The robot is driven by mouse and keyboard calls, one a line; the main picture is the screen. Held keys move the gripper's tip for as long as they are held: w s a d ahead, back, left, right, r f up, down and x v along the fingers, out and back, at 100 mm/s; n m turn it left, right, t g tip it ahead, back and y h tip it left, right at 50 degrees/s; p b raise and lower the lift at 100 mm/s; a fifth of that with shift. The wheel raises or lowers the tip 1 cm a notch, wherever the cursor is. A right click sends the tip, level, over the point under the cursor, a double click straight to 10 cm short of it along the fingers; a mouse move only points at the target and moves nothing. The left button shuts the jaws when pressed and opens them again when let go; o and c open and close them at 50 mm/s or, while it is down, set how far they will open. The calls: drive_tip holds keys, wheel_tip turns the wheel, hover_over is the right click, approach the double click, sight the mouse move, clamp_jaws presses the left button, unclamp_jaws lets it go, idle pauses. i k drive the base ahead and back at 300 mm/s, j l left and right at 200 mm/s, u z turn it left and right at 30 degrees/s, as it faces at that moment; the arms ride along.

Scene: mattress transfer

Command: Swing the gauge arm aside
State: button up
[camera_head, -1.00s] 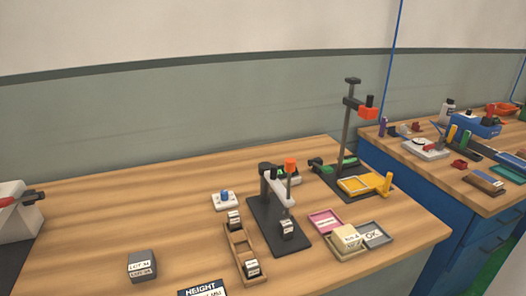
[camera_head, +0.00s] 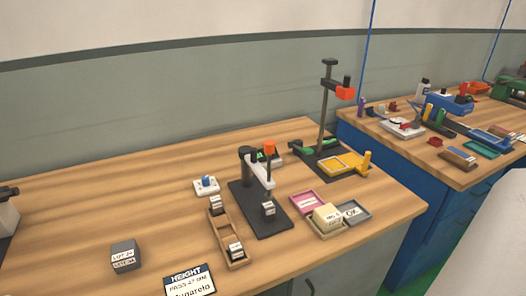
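The height gauge stands on a black base plate (camera_head: 262,221) in the middle of the wooden bench. It has a dark post and a light grey gauge arm (camera_head: 259,172) that reaches out to the right. An orange knob (camera_head: 270,148) tops the thin spindle at the arm's end. A small dark block with a white label (camera_head: 268,209) sits on the plate under the spindle. Whether the spindle touches the block is too small to tell. My gripper is not in view.
A wooden rack (camera_head: 228,239) with labelled blocks stands left of the gauge. Pink (camera_head: 307,202) and grey (camera_head: 353,211) trays lie to its right, with a cream box (camera_head: 327,215). A tall stand (camera_head: 325,105) rises behind. A grey block (camera_head: 125,255) and a HEIGHT sign (camera_head: 189,281) lie in front.

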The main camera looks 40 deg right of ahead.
sight(248, 153)
drive_tip(key=j+z, duration=0.15)
drive_tip(key=z, duration=0.9)
drive_tip(key=i, duration=0.05)
